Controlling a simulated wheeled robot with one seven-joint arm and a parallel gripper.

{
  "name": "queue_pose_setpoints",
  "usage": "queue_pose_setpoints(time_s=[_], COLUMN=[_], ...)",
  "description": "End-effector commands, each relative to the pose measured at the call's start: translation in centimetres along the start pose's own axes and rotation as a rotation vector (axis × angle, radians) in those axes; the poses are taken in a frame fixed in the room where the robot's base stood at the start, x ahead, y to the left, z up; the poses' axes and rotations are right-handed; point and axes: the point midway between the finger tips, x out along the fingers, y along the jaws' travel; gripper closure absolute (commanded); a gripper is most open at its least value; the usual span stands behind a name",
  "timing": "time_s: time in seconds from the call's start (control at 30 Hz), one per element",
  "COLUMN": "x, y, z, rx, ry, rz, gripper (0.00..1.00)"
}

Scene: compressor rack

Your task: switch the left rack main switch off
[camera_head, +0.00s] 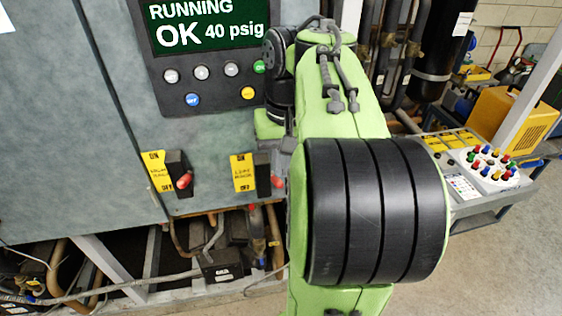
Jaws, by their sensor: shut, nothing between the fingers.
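Two main switches sit low on the grey-blue cabinet front. One switch (177,171) has a black body, a red-tipped lever and a yellow ON/OFF label (160,173) to its left. The other switch (262,172) is alike, with its own yellow label (243,173); my arm stands close on its right. The small label print is too blurred to tell surely which is the left rack's. Both red tips stick out toward the camera at about the same height, nearer OFF than ON; their exact settings are unclear. My gripper is not visible; my green and black arm fills the middle right.
A display (207,24) above reads RUNNING, OK, 40 psig, with several buttons below it. Pipes and a pale frame (105,268) run under the cabinet. A console (490,170) with coloured knobs and a yellow machine (510,118) stand at right. Floor shows at lower right.

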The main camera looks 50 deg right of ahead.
Motion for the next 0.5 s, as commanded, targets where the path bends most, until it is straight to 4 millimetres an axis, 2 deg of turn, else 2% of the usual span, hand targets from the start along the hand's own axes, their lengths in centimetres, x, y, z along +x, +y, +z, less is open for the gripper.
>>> queue_pose_setpoints(time_s=[0.5], x=[1.6], y=[0.1], z=[1.2], rx=[-0.01], ry=[0.126], rz=[0.001], gripper=[1.0])
